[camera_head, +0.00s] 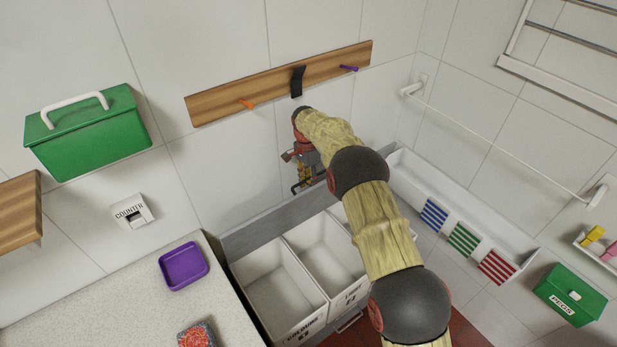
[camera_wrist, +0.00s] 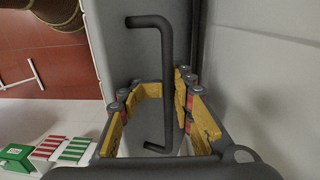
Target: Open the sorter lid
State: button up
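The sorter shows in the head view with two open-topped white compartments, one labelled COLOURS (camera_head: 272,287) and one labelled LIGHT (camera_head: 326,258). A long grey panel (camera_head: 262,228) stands along its back edge by the wall; I take it for the lid, raised. My gripper (camera_head: 304,177) is at this panel, by a dark bar handle (camera_head: 296,189), partly hidden by my arm. In the wrist view the handle (camera_wrist: 152,21) runs between the yellow pads of my gripper (camera_wrist: 168,85). The fingers are apart on both sides of it; the right pad is close, and contact is unclear.
A white trough (camera_head: 512,240) with striped cloths lies right of the sorter. A counter (camera_head: 120,300) with a purple tray (camera_head: 184,265) is at left. A wooden peg rail (camera_head: 220,103) is on the wall above my gripper. A green pegs box (camera_head: 568,292) sits far right.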

jog(key=shift+o, duration=0.8)
jog(key=shift+a+r, duration=0.1)
jog(key=shift+r, duration=0.4)
jog(key=shift+w, duration=0.1)
jog(key=shift+r, duration=0.15)
jog(key=r, duration=0.7)
jog(key=shift+w+a+r, duration=0.1)
jog(key=shift+w+a, duration=0.05)
jog(key=shift+w, duration=0.05)
